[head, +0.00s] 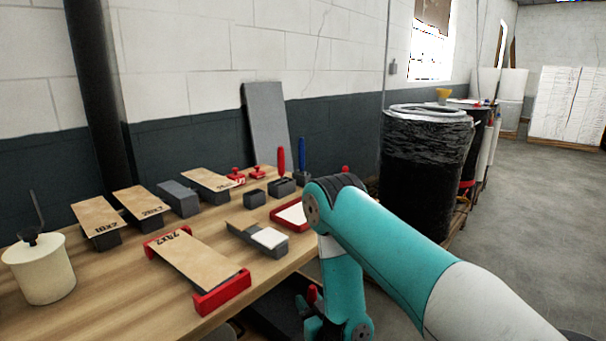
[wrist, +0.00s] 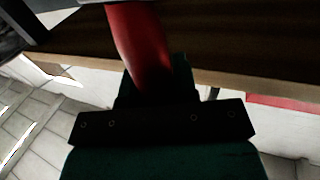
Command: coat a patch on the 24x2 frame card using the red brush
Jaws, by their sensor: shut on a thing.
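The 24x2 frame card (head: 195,262) is a brown card lying on a dark block, with its printed end towards the wall. A red clamp (head: 223,294) spans the near end and another red piece (head: 167,241) the far end. My gripper (head: 313,298) is low in front of the table edge, away from the card. It is shut on a red handle, taken as the red brush (wrist: 138,45), which rises between the jaws in the wrist view. Its bristle end cannot be made out. Another red-handled tool (head: 281,160) stands upright in a dark block.
A blue-handled tool (head: 301,158) stands beside it. Other brown cards (head: 97,219) lie on blocks along the wall. A cream pot (head: 40,270) stands at left. A red-edged tray (head: 290,215) and a white-topped block (head: 268,237) lie near my arm. Bare wood shows in front.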

